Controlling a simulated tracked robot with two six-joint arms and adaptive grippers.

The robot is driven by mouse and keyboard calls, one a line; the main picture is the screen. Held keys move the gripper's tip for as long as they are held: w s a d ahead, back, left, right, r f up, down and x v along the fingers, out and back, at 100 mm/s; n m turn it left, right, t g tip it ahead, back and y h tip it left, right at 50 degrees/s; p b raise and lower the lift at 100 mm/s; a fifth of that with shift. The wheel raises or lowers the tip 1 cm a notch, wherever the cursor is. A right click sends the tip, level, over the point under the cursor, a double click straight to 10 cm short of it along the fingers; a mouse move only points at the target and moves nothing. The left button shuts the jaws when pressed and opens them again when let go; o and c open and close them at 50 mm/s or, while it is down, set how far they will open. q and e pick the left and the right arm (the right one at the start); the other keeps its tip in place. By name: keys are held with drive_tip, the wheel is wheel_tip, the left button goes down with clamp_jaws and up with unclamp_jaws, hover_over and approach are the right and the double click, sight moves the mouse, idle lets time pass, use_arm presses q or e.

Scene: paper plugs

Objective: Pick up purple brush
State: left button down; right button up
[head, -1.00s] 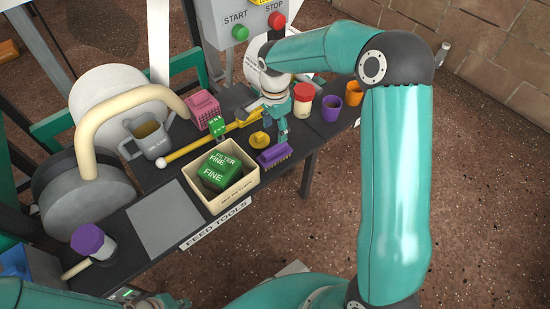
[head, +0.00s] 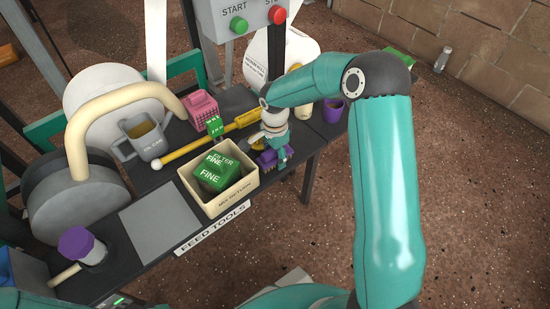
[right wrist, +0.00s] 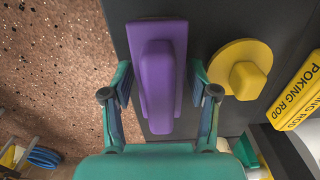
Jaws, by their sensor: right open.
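The purple brush (head: 267,158) lies on the dark table right of the cream bin, partly hidden by my right gripper in the head view. In the right wrist view the purple brush (right wrist: 158,75) shows its long handle from above, between the two fingers. My right gripper (head: 281,162) is open over the brush; in the right wrist view its fingertips (right wrist: 160,85) stand on either side of the handle with a gap on each side. My left gripper is not in view; only a bit of my left arm shows at the lower left.
A yellow knobbed disc (right wrist: 243,72) lies close beside the right finger in the wrist view. The yellow poking rod (right wrist: 298,95) is beyond it. The cream bin (head: 232,197) holds a green filter box (head: 217,168). A purple cup (head: 333,110) stands farther right. The table edge is near the brush.

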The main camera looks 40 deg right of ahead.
drive_tip(key=shift+r, duration=0.1)
drive_tip(key=shift+c, duration=0.3)
drive_tip(key=c, duration=0.9)
wheel_tip(320, 180, up, 20)
drive_tip(key=p, duration=0.6)
